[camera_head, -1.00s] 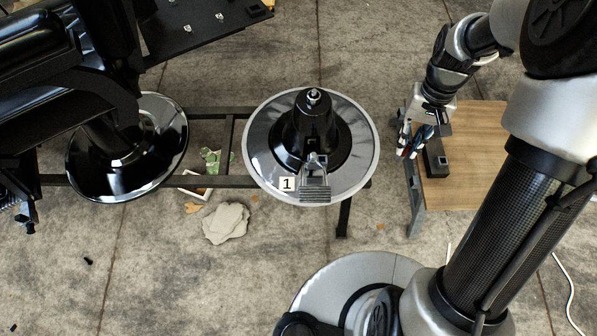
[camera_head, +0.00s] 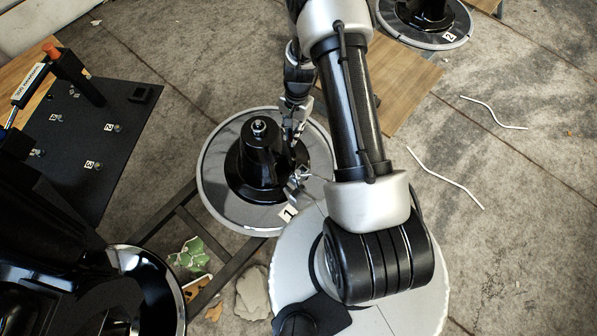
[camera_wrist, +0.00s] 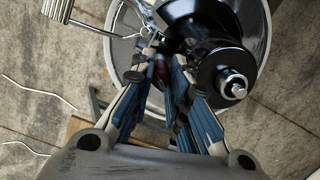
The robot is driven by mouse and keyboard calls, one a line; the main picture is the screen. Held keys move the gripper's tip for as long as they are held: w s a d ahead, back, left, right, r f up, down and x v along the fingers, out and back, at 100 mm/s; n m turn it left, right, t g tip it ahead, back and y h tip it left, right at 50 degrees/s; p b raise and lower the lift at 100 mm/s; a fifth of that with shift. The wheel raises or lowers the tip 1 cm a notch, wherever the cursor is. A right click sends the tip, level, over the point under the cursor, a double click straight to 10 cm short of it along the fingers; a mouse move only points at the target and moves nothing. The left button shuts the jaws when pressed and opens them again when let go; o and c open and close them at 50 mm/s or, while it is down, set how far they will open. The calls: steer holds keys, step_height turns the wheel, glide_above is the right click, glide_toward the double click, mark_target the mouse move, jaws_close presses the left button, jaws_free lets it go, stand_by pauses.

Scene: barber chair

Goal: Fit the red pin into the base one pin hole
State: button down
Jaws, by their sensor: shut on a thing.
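Base one (camera_head: 225,205) is a round shiny disc with a black conical column (camera_head: 254,165) and a bolt on top, with label 1 (camera_head: 287,214) near its rim. My gripper (camera_head: 291,143) is at the right side of this column. In the wrist view, my gripper (camera_wrist: 162,75) is shut on a small dark red thing, the red pin (camera_wrist: 160,68), mostly covered by the fingers. The column (camera_wrist: 215,50) is right beside the fingertips. The pin hole is hidden, and I cannot tell whether the pin touches it.
A metal footrest (camera_wrist: 57,10) juts from base one near the fingers. A wooden table (camera_head: 412,85) stands behind my arm. Base two (camera_head: 425,38) is at the top right. A black panel (camera_head: 75,150) with numbered bolts is at the left. The floor at right is mostly clear.

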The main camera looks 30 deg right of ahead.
steer(key=shift+s+d+f+m+b, duration=0.4)
steer(key=shift+f+b, duration=0.45)
steer(key=shift+f, duration=3.3)
steer(key=shift+s+d+f+m+b, duration=0.25)
steer(key=shift+d+f+m+b, duration=0.5)
steer(key=shift+f, duration=3.35)
steer(key=shift+s+d+f+m+b, duration=0.35)
steer(key=shift+f+b, duration=0.65)
steer(key=shift+f, duration=3.15)
steer(key=shift+f, duration=0.2)
steer(key=c, duration=1.6)
jaws_free()
steer(key=shift+r, duration=0.1)
steer(key=shift+o, duration=0.2)
steer(key=shift+r, duration=0.1)
